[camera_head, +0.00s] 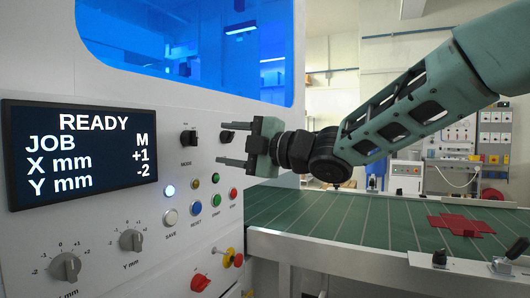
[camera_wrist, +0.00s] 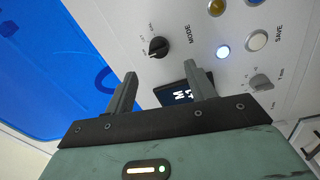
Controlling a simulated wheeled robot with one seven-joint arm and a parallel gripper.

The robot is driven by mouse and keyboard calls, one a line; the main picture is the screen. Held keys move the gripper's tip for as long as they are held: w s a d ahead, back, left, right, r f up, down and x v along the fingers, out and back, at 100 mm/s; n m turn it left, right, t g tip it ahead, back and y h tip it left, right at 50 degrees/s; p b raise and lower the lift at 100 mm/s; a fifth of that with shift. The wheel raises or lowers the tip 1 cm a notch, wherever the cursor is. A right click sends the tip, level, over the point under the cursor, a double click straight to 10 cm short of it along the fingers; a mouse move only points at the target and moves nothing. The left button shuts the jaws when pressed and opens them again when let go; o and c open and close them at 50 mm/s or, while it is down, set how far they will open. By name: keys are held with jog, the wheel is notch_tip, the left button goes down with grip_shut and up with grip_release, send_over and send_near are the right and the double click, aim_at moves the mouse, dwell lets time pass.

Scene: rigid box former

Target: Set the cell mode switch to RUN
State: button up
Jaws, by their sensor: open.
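The cell mode switch (camera_head: 188,138) is a black rotary knob on the white panel, right of the display, with the label MODE under it. In the wrist view the switch (camera_wrist: 158,47) shows beyond the fingertips, with small position labels around it. Those labels and its pointer are too small to read surely. My gripper (camera_head: 222,143) is open and empty, to the right of the switch and apart from it. In the wrist view my gripper (camera_wrist: 160,72) has its two fingers spread, with nothing between them.
The display (camera_head: 80,152) reads READY, JOB M, X +1, Y -2. Several push buttons (camera_head: 196,208) and two offset knobs (camera_head: 131,240) sit below. A green conveyor (camera_head: 340,215) carries a red flat blank (camera_head: 460,224).

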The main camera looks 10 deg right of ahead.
jog(key=v, duration=0.8)
jog(key=shift+s+d, duration=0.2)
jog(key=shift+f, duration=0.1)
notch_tip(320, 180, down, 12)
jog(key=s+a+m+h, duration=0.1)
jog(key=m+h, duration=0.6)
jog(key=m, duration=0.2)
jog(key=s+f+m+g+h, duration=0.4)
jog(key=s+f+m+g, duration=0.15)
jog(key=s+f, duration=0.65)
jog(key=s+d+f+m+g+h, duration=0.2)
jog(key=s+f+g, duration=0.15)
jog(key=s, duration=0.45)
jog(key=s+d+f+m+g+h, duration=0.1)
jog(key=s+d+f+m+g, duration=0.2)
jog(key=s, duration=0.5)
notch_tip(320, 180, up, 11)
jog(key=a+p, duration=0.1)
jog(key=p, duration=1.1)
jog(key=shift+w+a+n, duration=0.2)
jog(key=shift+n, duration=0.15)
